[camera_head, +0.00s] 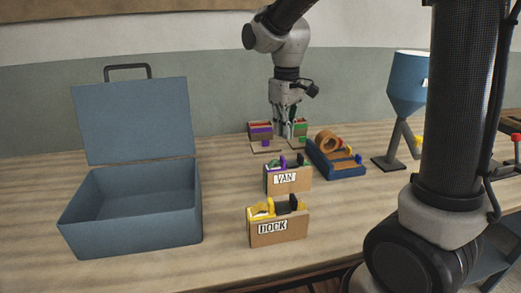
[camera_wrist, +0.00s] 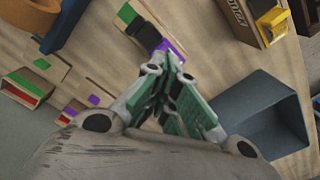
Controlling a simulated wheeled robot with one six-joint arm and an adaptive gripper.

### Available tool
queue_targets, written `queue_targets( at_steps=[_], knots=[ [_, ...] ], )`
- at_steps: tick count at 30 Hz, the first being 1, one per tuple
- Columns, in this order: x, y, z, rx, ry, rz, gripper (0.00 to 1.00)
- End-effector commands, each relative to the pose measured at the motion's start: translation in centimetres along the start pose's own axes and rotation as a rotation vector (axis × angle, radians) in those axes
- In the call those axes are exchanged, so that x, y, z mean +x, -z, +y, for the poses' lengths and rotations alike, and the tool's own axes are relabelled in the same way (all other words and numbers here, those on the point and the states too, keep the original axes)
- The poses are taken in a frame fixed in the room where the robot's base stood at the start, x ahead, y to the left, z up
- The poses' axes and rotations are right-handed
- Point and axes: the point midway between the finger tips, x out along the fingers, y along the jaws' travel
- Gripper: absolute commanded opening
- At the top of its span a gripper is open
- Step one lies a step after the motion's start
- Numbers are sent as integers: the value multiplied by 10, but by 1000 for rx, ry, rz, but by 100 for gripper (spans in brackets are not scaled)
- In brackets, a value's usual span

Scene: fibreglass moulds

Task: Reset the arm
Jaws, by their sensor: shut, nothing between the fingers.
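My gripper (camera_head: 284,128) hangs pointing down from my arm over the back middle of the table. Its fingers are shut with nothing between them. In the wrist view the green-padded fingertips (camera_wrist: 172,65) meet above the table. A cardboard box labelled VAN (camera_head: 288,181) stands in front of the gripper, holding purple and green pieces. Two small boxes, one with purple (camera_head: 260,132) and one with green (camera_head: 300,128), stand by the gripper at the back. I cannot tell from the head view how high the fingertips are above the table.
An open blue-grey case (camera_head: 130,210) stands at the left. A cardboard box labelled DOCK (camera_head: 278,228) stands near the front. A blue tray (camera_head: 335,168) with a tape roll (camera_head: 326,141) and a blue hopper on a stand (camera_head: 408,85) are to the right. Bare table lies between case and boxes.

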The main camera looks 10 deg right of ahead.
Motion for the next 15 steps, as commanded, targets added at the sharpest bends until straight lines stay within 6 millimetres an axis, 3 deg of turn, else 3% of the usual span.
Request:
queue_targets(
  at_steps=[2, 5, 15],
  knots=[
    [0, 0, 0, 16, 0, 1, 0],
    [13, -17, -3, 54, 5, -35, 0],
    [-23, -156, 12, 295, -15, 99, 0]
  ],
)
